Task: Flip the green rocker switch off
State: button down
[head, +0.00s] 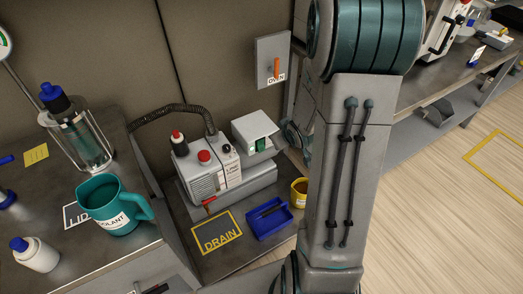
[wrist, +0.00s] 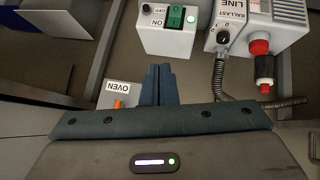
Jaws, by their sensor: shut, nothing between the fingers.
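The green rocker switch (wrist: 175,17) sits on a pale grey box (wrist: 165,42) at the top of the wrist view, between the labels OFF and ON. A small pale-green round light (wrist: 190,19) is beside it. I cannot tell which side of the rocker is pressed in. In the head view the switch (head: 261,145) shows small on the box's front. My gripper (wrist: 159,68) is shut and empty, its fingertips just short of the box in the wrist picture. I cannot tell if they touch it. In the head view my arm hides most of the gripper.
A pump unit (head: 212,170) with red knobs stands beside the switch box, and its ribbed hose (head: 170,112) runs to the left. An orange-handled switch panel (head: 272,62) labelled OVEN is on the wall. A blue tray (head: 269,220) and yellow cup (head: 299,192) are in front.

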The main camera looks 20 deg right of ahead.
aim_at(262, 149)
notch_tip(262, 149, down, 20)
jog(key=d+t+y+b, duration=0.2)
jog(key=t+y+b, duration=0.1)
jog(key=t+b, duration=0.3)
jog(key=b, duration=0.2)
jog(key=shift+s+r+m+t+y+b, duration=0.15)
jog(key=shift+s+m+t+y+b, duration=0.15)
jog(key=shift+s+t+y, duration=0.1)
jog(key=shift+w, duration=0.1)
jog(key=b+x, duration=0.2)
jog(key=x, duration=1.2)
